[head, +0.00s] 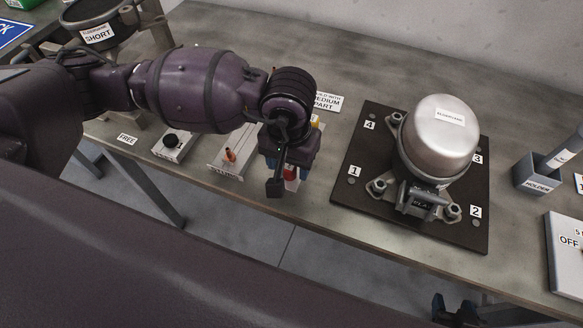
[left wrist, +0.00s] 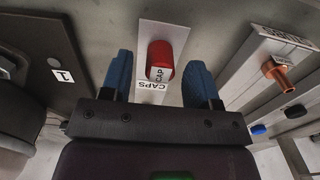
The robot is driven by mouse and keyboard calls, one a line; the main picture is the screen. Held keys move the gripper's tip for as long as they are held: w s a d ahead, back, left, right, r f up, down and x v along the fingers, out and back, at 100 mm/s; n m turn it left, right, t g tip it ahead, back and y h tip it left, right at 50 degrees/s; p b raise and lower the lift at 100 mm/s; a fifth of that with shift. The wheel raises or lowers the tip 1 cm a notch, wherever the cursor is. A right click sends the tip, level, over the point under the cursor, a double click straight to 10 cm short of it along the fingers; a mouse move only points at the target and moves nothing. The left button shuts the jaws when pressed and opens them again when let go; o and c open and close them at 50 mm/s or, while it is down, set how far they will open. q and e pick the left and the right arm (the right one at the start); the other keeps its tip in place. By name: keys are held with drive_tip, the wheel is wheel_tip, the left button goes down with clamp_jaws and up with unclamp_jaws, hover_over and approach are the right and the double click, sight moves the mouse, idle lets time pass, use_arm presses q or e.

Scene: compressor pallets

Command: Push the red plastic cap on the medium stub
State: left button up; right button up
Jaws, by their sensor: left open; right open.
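The red plastic cap (left wrist: 160,54) with a CAP label stands on a pale plate marked CAPS. My left gripper (left wrist: 159,63) is open, with one blue finger on each side of the cap, apparently apart from it. In the head view the red cap (head: 291,180) shows partly behind my left gripper (head: 286,172). A silver compressor (head: 438,135) stands on a black pallet (head: 357,188) to the right. I cannot tell which fitting is the medium stub. My right gripper (head: 448,310) shows only partly at the bottom edge, away from the cap.
A copper tube piece (left wrist: 280,76) is on a grey block to the right of the cap in the wrist view. A black knob box (head: 174,144) stands left on the table. A grey holder (head: 538,175) and a white OFF panel (head: 566,250) are at the right.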

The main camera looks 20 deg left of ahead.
drive_tip(key=shift+s+f, duration=0.15)
drive_tip(key=shift+s, duration=0.1)
drive_tip(key=shift+s+f, duration=0.1)
drive_tip(key=shift+f, duration=0.15)
idle(0.5)
drive_tip(key=shift+d+f, duration=0.1)
drive_tip(key=shift+f, duration=0.1)
idle(0.4)
use_arm(q)
drive_tip(key=c, duration=1)
clamp_jaws()
use_arm(e)
drive_tip(key=shift+a, duration=0.2)
use_arm(q)
drive_tip(key=shift+r, duration=0.2)
use_arm(e)
drive_tip(key=shift+d+r, duration=0.15)
